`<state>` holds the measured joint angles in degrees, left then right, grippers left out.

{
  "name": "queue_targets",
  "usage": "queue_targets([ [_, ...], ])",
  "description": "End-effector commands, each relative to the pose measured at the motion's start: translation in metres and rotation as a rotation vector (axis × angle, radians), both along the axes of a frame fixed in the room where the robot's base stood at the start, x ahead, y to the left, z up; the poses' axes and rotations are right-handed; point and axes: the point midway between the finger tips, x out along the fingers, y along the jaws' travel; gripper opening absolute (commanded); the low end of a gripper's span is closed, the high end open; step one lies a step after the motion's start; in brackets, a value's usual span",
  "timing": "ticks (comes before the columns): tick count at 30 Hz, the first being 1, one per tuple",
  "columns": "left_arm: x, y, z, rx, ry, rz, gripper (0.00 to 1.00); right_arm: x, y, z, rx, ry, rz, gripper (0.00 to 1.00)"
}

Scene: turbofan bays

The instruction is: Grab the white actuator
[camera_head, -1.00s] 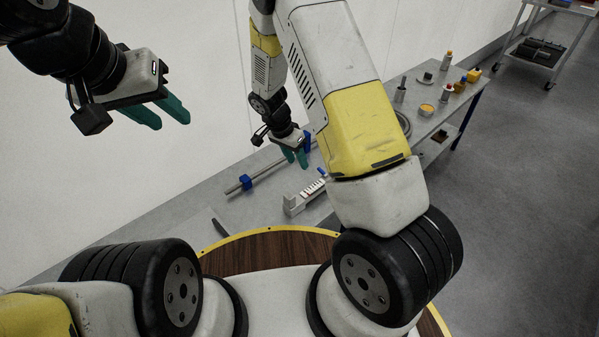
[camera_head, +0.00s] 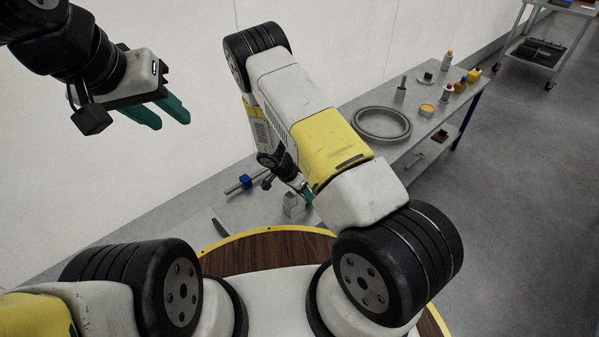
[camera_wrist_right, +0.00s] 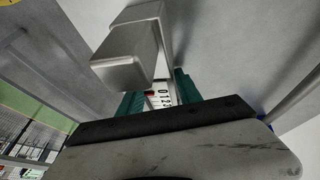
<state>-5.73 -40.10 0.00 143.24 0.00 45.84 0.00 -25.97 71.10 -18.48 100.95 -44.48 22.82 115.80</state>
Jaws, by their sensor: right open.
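The pale actuator (camera_head: 292,204) lies on the bench in the head view, mostly hidden behind my right arm. In the right wrist view its grey end block (camera_wrist_right: 125,60) is close to the camera, and its white face with printed digits (camera_wrist_right: 163,97) shows between the teal fingers. My right gripper (camera_wrist_right: 159,94) is open with its fingers on either side of the actuator; I cannot tell whether they touch it. Its fingertips are largely hidden in the head view (camera_head: 307,193). My left gripper (camera_head: 160,112) is open and empty, raised at the upper left.
A rod with a blue block (camera_head: 246,181) lies left of the actuator. A grey ring (camera_head: 382,137) and several bottles, including an amber one (camera_head: 460,86), stand further along the bench. A round wooden top with a yellow rim (camera_head: 268,230) is in front. A cart (camera_head: 541,50) stands far right.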

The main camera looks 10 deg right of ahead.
Motion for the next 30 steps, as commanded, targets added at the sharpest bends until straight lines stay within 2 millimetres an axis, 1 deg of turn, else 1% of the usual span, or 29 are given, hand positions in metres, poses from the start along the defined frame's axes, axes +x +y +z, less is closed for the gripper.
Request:
queue_targets([
  [2,0.0000,0.0000,0.0000,0.000,0.000,0.000,0.36,0.0001,-0.0014,-0.0035,0.000,0.001,0.002,0.41],
  [8,0.0000,0.0000,0.0000,0.000,0.000,0.000,0.36,0.0002,-0.0016,-0.0037,0.000,0.000,0.001,0.41],
  [11,0.0000,0.0000,0.0000,0.000,0.000,0.000,0.36,0.0002,-0.0016,-0.0035,0.000,0.000,0.001,0.23],
  [13,0.0000,0.0000,0.0000,0.000,0.000,0.000,0.36,0.0002,-0.0016,-0.0034,0.000,0.000,0.001,0.10],
  [14,0.0000,0.0000,0.0000,0.000,0.000,0.000,0.36,0.0002,-0.0016,-0.0034,0.000,0.000,0.001,0.04],
  [15,0.0000,0.0000,0.0000,0.000,0.000,0.000,0.36,0.0002,-0.0015,-0.0034,0.000,0.000,0.001,0.00],
  [30,0.0000,0.0000,0.0000,0.000,0.000,0.000,0.36,0.0004,-0.0017,-0.0031,0.000,0.000,0.001,0.00],
])
